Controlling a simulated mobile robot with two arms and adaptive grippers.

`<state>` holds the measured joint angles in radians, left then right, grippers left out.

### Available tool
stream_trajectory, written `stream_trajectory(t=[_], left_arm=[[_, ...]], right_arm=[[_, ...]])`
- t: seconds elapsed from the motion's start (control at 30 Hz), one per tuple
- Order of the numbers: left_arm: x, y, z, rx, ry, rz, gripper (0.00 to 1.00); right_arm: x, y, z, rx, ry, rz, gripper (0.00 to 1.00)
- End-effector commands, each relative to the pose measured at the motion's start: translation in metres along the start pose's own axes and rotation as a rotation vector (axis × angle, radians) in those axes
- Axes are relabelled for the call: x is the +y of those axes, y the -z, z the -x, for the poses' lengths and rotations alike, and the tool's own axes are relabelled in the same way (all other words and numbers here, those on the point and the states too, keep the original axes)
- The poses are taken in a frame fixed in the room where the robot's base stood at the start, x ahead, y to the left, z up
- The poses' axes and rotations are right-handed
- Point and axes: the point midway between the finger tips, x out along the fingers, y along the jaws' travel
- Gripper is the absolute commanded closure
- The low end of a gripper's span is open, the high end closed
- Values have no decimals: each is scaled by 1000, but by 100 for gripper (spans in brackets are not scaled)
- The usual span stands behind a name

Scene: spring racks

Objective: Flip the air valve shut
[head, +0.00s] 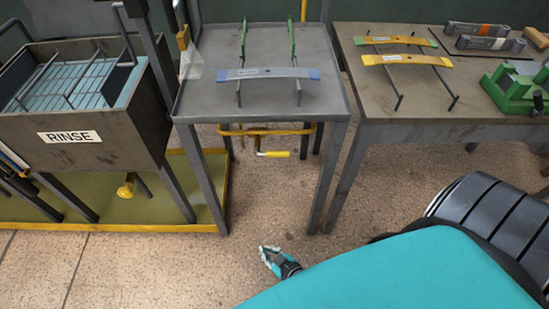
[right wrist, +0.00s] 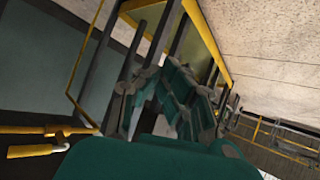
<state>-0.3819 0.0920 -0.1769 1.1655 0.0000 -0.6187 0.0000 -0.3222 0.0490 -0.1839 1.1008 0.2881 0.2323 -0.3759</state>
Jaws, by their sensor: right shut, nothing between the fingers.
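The air valve's yellow lever handle (head: 277,154) hangs under the middle table, just below a yellow pipe (head: 262,131). The handle lies about level and roughly in line with the pipe. In the right wrist view the handle (right wrist: 35,150) shows at the lower left, beside the pipe and a dark valve fitting. My right gripper (head: 268,251) is low over the floor, in front of the table and apart from the handle. It is shut and empty. Its fingers also fill the middle of the right wrist view (right wrist: 165,88). My left gripper is not in view.
The grey middle table (head: 210,95) bears a leaf spring on stands, and its legs flank the valve. A RINSE tank (head: 80,148) stands at the left over a yellow-edged tray. Another bench (head: 460,132) with springs is at the right. The floor (head: 270,200) before the valve is clear.

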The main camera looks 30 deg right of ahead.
Motion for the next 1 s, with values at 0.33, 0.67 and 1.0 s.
stream_trajectory(t=[0.33, 0.67, 1.0], left_arm=[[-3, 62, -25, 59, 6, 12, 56], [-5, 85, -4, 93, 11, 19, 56], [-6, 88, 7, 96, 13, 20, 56]], right_arm=[[62, 146, -16, 655, -354, -17, 100], [120, 201, 54, 977, -704, -99, 100], [130, 209, 72, 1018, -772, -120, 100]])
